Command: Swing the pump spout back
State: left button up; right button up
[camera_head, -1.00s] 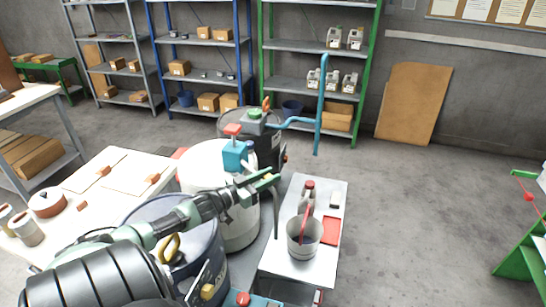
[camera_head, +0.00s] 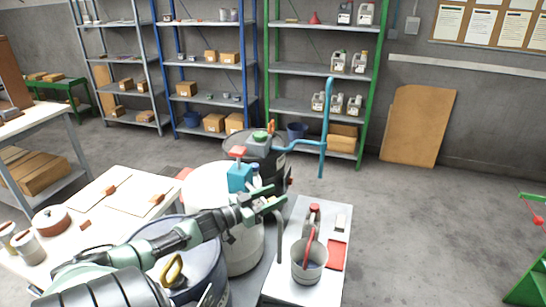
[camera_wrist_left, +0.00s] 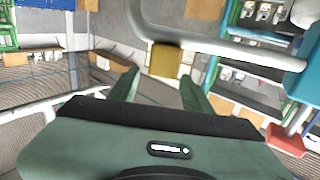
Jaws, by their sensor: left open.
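A blue pump (camera_head: 240,178) with a red top stands on the white drum (camera_head: 205,190). Its grey spout (camera_head: 279,240) reaches right and bends down beside the bench. In the left wrist view the spout (camera_wrist_left: 225,47) crosses the top of the picture from the blue pump body (camera_wrist_left: 292,68), with a yellow block (camera_wrist_left: 165,60) on or just behind it. My left gripper (camera_head: 276,198) is open and empty at the spout's bend; its fingers also show in the left wrist view (camera_wrist_left: 141,88). I cannot tell whether it touches the spout. My right gripper is out of view.
A dark drum behind bears a teal spout (camera_head: 325,125). A blue drum (camera_head: 165,235) stands in front.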

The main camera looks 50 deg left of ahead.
pick_arm(q)
notch_tip(320, 180, up, 18)
jog(key=p, duration=0.1)
jog(key=shift+r, duration=0.25)
